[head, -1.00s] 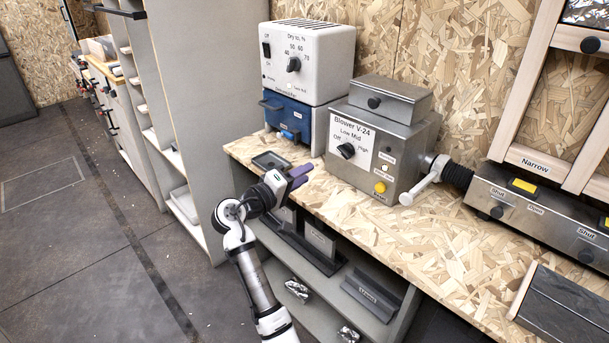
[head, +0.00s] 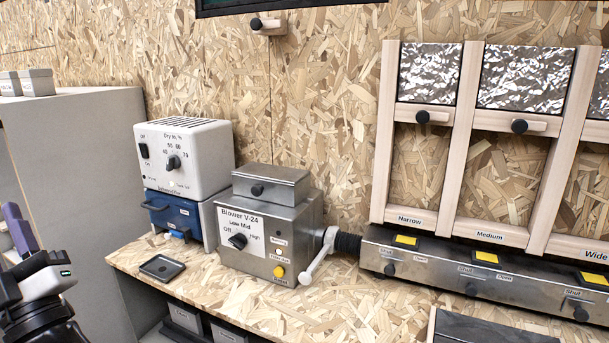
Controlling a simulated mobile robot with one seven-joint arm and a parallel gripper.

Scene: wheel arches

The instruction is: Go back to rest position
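My gripper (head: 22,230) is at the left edge of the head view, pointing up, with purple fingers seen from the side. The fingers overlap, so I cannot tell whether they are open or shut, and I see nothing held. It is left of the workbench (head: 300,315) and apart from the devices on it. The rest of my arm is mostly out of the frame.
A white dehumidifier (head: 205,150) with a blue drawer (head: 172,212) stands on the bench. A black tray (head: 162,267) lies before it. The steel blower (head: 262,225) has a lever (head: 320,255) at its right. A duct (head: 480,268) runs right beneath wooden frames (head: 455,200). A grey cabinet (head: 85,170) is left.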

